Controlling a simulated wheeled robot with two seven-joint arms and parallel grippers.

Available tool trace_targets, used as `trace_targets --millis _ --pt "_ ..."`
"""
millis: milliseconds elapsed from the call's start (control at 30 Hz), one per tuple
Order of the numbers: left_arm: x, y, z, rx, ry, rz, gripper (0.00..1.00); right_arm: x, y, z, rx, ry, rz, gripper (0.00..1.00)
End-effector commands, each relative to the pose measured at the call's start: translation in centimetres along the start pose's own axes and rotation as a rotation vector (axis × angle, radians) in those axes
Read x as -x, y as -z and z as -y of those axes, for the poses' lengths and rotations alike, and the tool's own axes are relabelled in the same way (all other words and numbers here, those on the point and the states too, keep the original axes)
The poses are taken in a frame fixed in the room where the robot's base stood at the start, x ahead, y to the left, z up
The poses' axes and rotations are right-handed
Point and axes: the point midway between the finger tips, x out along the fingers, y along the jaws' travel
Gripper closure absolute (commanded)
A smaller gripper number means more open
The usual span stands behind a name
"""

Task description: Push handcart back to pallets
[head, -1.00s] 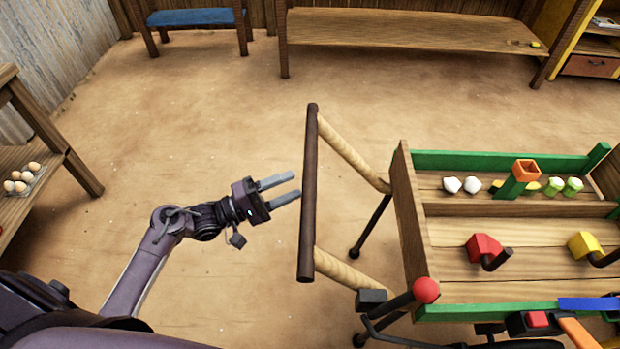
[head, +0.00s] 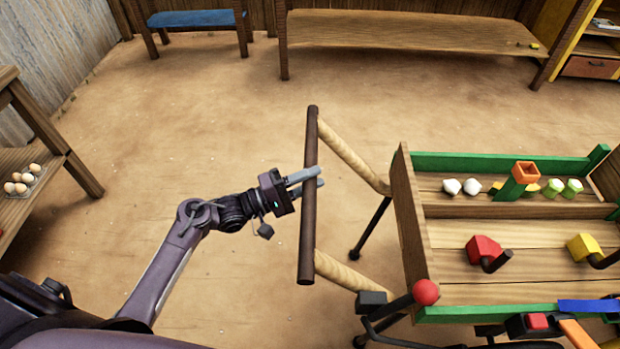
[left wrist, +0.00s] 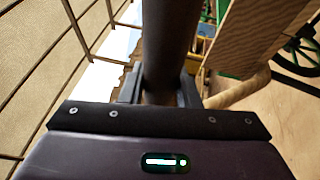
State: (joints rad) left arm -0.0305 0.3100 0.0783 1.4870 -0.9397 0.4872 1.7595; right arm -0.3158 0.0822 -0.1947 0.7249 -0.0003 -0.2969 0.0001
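The handcart (head: 402,215) stands on the sandy floor at the right in the head view. It has a wooden bed with green rails and a dark push bar (head: 308,240) on two light wooden arms. My left gripper (head: 306,179) is at the middle of the push bar, with its two fingers apart. In the left wrist view the bar (left wrist: 165,60) passes between the two fingers (left wrist: 160,92). I cannot tell whether the fingers touch it. My right gripper and the pallets are not in view.
The cart carries a red block (head: 483,248), a yellow block (head: 582,247) and small white pieces. A shelf with eggs (head: 22,180) stands at the left. A blue bench (head: 195,17) and a long wooden bench (head: 420,32) stand at the back. The floor between is clear.

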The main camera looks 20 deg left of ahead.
Motion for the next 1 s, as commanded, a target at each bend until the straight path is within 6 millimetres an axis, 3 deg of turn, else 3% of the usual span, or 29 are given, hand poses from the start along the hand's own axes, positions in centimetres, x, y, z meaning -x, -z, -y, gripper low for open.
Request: trace_targets --millis 100,467,667,1000 --pt "0.0 0.0 0.0 0.000 0.001 0.000 1.00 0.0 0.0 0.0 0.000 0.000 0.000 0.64" --pt "-1.2 -0.5 0.1 0.001 0.000 0.000 1.00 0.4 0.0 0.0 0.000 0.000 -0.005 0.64" --pt "-4.6 -2.0 0.6 0.004 -0.003 0.005 1.00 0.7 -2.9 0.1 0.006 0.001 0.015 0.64" --pt "-11.3 -4.8 2.2 0.004 -0.004 0.007 1.00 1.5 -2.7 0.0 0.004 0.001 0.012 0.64"
